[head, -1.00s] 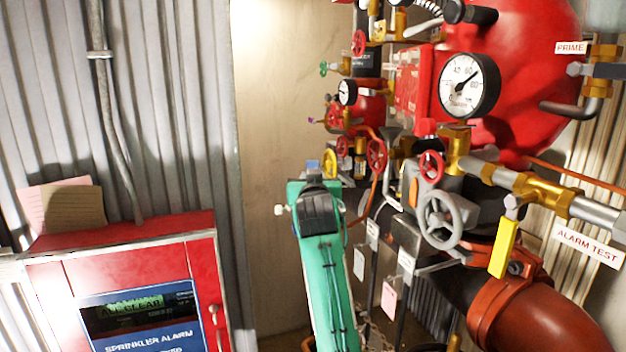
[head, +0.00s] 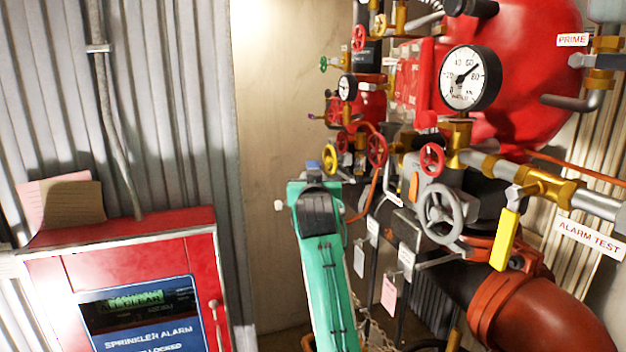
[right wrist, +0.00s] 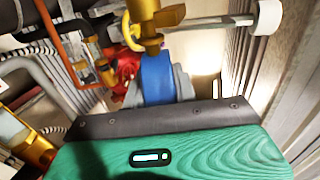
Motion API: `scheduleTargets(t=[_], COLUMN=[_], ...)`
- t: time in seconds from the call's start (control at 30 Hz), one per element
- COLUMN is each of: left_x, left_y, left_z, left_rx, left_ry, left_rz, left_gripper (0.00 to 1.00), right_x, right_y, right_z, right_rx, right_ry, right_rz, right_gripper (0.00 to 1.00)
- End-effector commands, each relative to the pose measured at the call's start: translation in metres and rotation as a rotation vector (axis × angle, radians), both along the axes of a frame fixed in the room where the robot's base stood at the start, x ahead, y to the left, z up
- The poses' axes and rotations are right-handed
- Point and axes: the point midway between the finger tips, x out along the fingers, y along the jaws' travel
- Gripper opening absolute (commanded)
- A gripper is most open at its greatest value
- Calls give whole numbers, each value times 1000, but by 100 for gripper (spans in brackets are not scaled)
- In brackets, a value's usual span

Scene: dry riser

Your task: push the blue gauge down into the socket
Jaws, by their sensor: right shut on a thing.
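My right gripper (head: 315,180), on the green arm, is in the middle of the head view, in front of the crowded pipework. In the right wrist view its grey fingers (right wrist: 181,84) show just beyond the dark edge of the hand. They are shut on the blue gauge (right wrist: 156,78), which stands partly hidden behind that edge. In the head view only a small blue patch of the gauge (head: 313,165) shows above the hand. A yellow part (right wrist: 145,38) is right beyond the gauge in the wrist view. I cannot make out the socket. My left gripper is not in view.
Red and yellow handwheels (head: 376,150) and a grey wheel (head: 440,214) crowd the right. A large white gauge (head: 468,78) stands above them. A red alarm cabinet (head: 200,260) is at the left. The bare wall (head: 285,90) left of the pipes is clear.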

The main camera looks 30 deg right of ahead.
Motion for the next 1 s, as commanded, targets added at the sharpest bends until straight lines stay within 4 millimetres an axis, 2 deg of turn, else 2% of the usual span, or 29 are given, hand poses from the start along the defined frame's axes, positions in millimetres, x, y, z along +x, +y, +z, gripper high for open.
scheduleTargets(t=[1.0], left_x=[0], left_y=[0], left_z=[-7], left_rx=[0], left_ry=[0], left_rz=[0], left_gripper=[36], right_x=[0], right_y=[0], right_z=[-12], right_rx=[-1], right_ry=[-1], right_rz=[0], right_gripper=[5])
